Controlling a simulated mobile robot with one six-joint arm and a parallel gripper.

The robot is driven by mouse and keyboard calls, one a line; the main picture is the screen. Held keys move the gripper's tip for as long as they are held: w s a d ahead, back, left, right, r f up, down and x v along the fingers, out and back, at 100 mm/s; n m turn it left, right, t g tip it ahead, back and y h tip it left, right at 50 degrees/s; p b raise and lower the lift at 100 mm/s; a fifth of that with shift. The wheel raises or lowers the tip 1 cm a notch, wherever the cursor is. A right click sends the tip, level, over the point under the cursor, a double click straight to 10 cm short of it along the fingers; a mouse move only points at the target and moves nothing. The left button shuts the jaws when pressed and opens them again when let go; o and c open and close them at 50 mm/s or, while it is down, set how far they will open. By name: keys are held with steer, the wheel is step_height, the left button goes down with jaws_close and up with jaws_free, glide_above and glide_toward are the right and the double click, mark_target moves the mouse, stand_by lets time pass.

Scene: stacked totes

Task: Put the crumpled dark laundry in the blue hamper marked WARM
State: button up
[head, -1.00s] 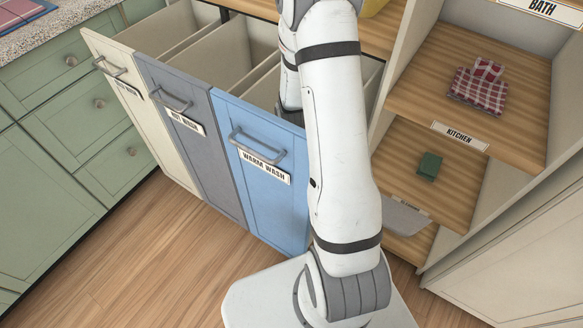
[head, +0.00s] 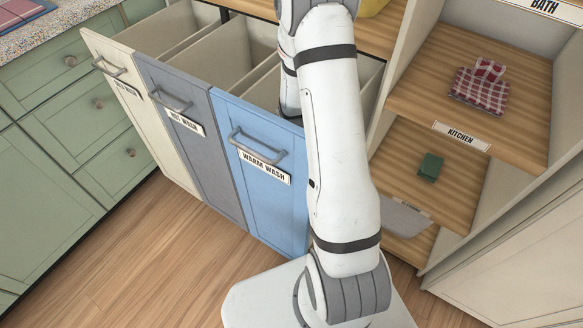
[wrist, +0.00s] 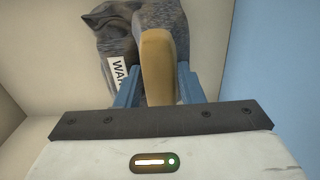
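The crumpled dark laundry (wrist: 116,38) is grey-blue cloth. In the wrist view it lies beyond my fingertips, with a white tag (wrist: 115,75) whose visible letters begin WAR. Pale walls stand around it, with a blue panel at the right. My gripper (wrist: 157,85) shows two blue fingers standing apart. A rounded tan piece fills the space between them; I cannot tell what it is or whether cloth is gripped. In the head view the blue hamper (head: 255,187) is pulled out and labelled WARM WASH. My arm reaches over it and hides its opening, the laundry and my gripper.
A grey hamper (head: 197,155) and a cream hamper (head: 128,110) stand pulled out to the left. At the right, shelves hold a red checked cloth (head: 478,92) and a green item (head: 430,166). Green cabinets (head: 75,120) line the left. The front floor is clear.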

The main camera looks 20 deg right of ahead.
step_height(320, 180, up, 12)
steer(key=p, duration=0.3)
steer(key=shift+r, duration=0.15)
stand_by(0.4)
